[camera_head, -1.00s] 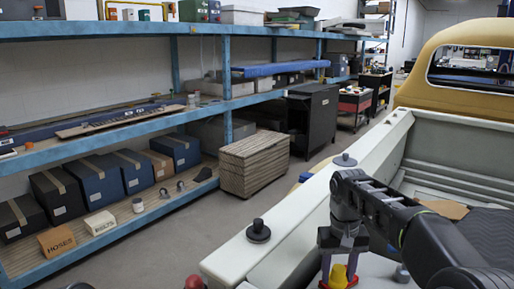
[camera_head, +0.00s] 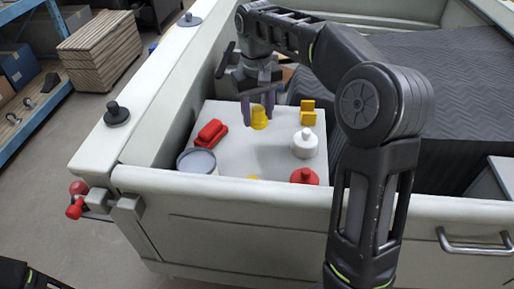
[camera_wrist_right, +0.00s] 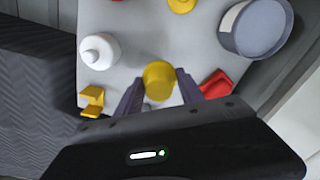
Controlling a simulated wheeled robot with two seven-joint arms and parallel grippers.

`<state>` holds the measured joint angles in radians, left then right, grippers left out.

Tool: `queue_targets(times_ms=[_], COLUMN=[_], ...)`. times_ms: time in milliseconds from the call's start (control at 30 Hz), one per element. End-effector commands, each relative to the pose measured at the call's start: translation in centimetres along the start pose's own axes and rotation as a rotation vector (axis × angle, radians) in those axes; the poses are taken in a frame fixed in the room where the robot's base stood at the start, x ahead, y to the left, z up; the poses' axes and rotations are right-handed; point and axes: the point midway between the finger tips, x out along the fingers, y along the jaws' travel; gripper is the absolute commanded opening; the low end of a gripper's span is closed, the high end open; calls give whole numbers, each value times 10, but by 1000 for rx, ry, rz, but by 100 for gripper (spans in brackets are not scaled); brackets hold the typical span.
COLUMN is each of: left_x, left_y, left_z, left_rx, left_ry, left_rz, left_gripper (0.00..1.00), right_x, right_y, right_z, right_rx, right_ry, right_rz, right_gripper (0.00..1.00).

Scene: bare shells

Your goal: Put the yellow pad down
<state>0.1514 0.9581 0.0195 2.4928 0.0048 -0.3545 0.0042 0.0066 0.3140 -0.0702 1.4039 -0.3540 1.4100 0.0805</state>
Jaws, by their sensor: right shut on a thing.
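The yellow pad (camera_head: 260,120) is a small rounded yellow piece, wider at its lower end. My right gripper (camera_head: 259,108) points down and is shut on it, over the far part of a pale board (camera_head: 250,155) in the truck bed. In the right wrist view the pad (camera_wrist_right: 158,80) sits between the two purple-grey fingers of the right gripper (camera_wrist_right: 157,88). I cannot tell whether the pad touches the board. My left gripper is out of view.
On the board are a red piece (camera_head: 210,133), a grey round tub (camera_head: 197,162), a white bottle-like piece (camera_head: 305,144), a yellow block (camera_head: 308,113) and a red knobbed piece (camera_head: 304,177). Another yellow piece (camera_wrist_right: 182,5) is partly cut off. The tailgate (camera_head: 230,184) stands in front.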

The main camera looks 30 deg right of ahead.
Motion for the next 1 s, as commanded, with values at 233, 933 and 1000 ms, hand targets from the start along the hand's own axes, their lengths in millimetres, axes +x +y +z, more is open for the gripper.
queue_targets(times_ms=[233,933,1000], left_x=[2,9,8], left_y=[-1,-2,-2], left_z=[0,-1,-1], left_rx=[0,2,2], left_ry=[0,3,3], left_rz=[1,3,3], left_gripper=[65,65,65], right_x=[3,63,65], right_y=[0,-2,-2], right_z=[0,-1,0], right_rx=[2,2,2], right_ry=[0,1,0], right_rz=[0,0,0], right_gripper=[13,13,13])
